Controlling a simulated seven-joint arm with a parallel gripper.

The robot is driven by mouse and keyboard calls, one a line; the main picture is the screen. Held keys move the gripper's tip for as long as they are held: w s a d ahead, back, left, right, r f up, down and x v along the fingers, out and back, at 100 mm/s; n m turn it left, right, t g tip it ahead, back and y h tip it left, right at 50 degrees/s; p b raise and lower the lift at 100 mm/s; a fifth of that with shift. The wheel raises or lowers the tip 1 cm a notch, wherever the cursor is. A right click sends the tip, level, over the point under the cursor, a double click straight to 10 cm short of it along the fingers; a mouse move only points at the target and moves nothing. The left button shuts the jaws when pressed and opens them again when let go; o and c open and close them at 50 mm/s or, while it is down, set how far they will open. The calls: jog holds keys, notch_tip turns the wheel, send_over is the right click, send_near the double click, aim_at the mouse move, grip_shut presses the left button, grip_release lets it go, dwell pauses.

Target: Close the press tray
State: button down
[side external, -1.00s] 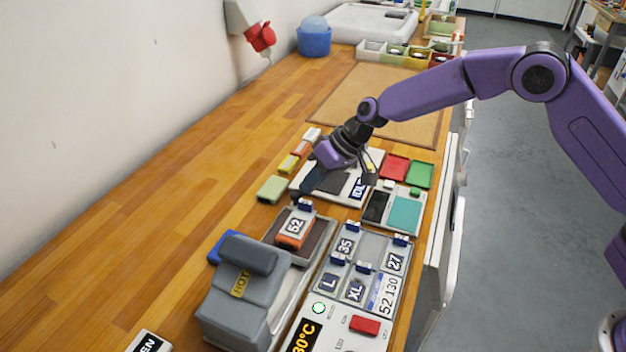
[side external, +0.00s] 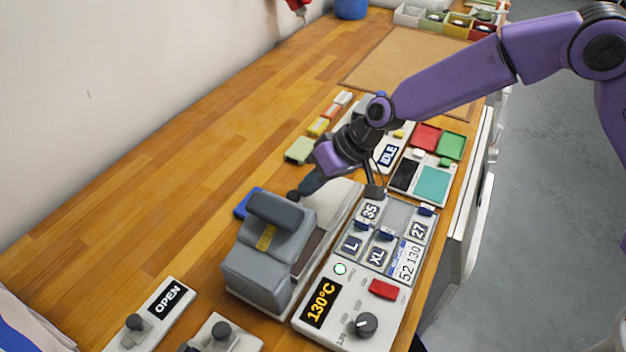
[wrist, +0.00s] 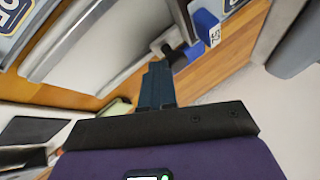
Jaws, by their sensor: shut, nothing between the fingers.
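The grey press (side external: 262,265) stands on the bench with its hot-labelled head over its pale base. The dark press tray (side external: 312,248) lies mostly under the head, with only a strip showing. The far end of the base (side external: 340,197) is bare. My gripper (side external: 305,187) is shut and empty over the far end of the base, close to a dark knob (side external: 293,195). In the wrist view my shut fingers (wrist: 157,85) point at the dark knob (wrist: 172,50); I cannot tell whether they touch.
A blue block (side external: 248,203) sits behind the press. The tile rack (side external: 395,213) and the control panel (side external: 350,290) with its 130°C display stand to the right. An open sign (side external: 165,298) lies front left. The bench at left is clear.

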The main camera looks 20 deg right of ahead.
jog(key=d, duration=0.2)
jog(key=w+d, duration=0.1)
jog(key=shift+d+r, duration=0.2)
jog(key=shift+r, duration=0.1)
jog(key=v, duration=1)
jog(key=shift+w, duration=0.15)
